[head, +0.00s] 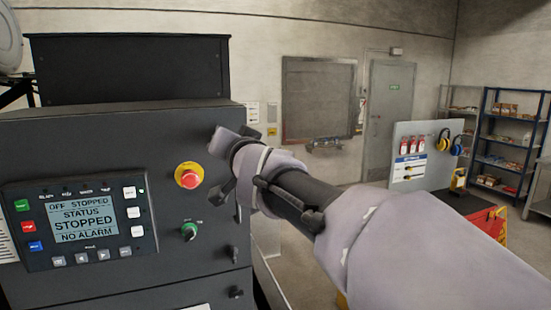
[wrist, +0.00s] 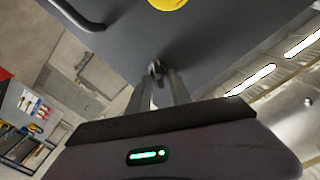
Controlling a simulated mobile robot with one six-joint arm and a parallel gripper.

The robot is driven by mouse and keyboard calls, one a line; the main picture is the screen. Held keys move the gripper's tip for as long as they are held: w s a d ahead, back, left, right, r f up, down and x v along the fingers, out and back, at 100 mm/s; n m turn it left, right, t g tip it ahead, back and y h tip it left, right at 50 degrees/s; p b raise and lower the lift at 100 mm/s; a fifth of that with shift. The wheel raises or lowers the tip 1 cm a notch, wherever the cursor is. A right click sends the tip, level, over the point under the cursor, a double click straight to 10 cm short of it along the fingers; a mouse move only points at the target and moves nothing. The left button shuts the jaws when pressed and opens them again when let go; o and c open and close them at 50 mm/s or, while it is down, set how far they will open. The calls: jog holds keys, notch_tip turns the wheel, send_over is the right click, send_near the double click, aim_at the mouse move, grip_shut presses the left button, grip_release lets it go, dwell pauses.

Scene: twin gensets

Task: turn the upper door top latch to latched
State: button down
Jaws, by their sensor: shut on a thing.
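The upper door top latch (wrist: 157,67) is a small dark knob on the grey cabinet door (wrist: 215,40), seen in the wrist view. My gripper (wrist: 160,80) has its two fingers on either side of it and is shut on it. The fingertips cover part of the latch, so its exact angle is hard to tell. In the head view my arm reaches from the lower right to the cabinet's right edge and hides the latch area.
A control panel (head: 80,222) reads STOPPED. More latches (head: 233,255) line the right edge below. Shelves (head: 510,140) stand far right.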

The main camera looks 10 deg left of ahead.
jog(key=m+b, duration=0.1)
jog(key=m, duration=0.3)
jog(key=m+b, duration=0.1)
jog(key=m, duration=0.3)
jog(key=f+m+b, duration=0.1)
jog(key=m, duration=0.2)
jog(key=shift+w+d+m+b, duration=0.15)
jog(key=shift+d+m+b, duration=0.1)
jog(key=shift+m+b, duration=0.15)
dwell(0.4)
jog(key=c, duration=1.2)
grip_release()
jog(key=shift+o, duration=0.2)
jog(key=v, duration=1.7)
